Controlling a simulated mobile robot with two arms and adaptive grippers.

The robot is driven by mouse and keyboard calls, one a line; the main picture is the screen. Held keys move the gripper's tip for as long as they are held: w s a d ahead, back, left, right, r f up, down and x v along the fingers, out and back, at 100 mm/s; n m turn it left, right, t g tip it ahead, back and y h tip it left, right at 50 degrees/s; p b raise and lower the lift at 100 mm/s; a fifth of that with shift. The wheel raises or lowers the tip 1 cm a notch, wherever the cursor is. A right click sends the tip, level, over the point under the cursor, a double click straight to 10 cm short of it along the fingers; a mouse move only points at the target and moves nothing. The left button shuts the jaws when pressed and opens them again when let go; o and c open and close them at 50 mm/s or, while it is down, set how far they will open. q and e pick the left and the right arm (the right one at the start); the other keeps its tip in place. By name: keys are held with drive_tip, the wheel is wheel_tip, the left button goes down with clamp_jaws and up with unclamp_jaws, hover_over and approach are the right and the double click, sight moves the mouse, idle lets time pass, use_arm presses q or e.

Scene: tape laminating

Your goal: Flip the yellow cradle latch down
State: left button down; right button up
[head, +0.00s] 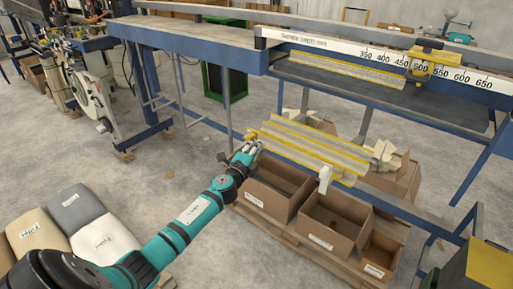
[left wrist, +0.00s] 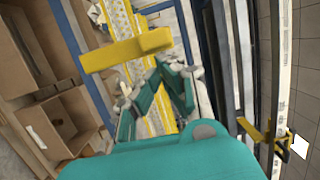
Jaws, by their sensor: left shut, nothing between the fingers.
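The yellow cradle latch (head: 252,134) sits at the left end of the cradle (head: 312,143), a long bed with grey and yellow strips. In the left wrist view the latch (left wrist: 125,51) is a yellow bar lying crosswise just beyond my fingertips. My left gripper (head: 249,148) is at the cradle's left end, close to the latch; it also shows in the left wrist view (left wrist: 160,66). Its fingers are shut and empty. I cannot tell whether they touch the latch. My right gripper is not in view.
Open cardboard boxes (head: 335,215) stand on a pallet below the cradle. A blue frame rail (head: 390,200) runs along the near side. A measuring rail (head: 335,47) with a yellow slider (head: 430,65) is behind. Filler bags (head: 75,210) lie at the lower left.

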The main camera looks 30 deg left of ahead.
use_arm(q)
drive_tip(key=shift+a+r, duration=0.1)
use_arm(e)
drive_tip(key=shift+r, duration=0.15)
use_arm(q)
drive_tip(key=shift+a+n+p, duration=0.2)
drive_tip(key=shift+n+p, duration=0.1)
drive_tip(key=shift+p, duration=0.1)
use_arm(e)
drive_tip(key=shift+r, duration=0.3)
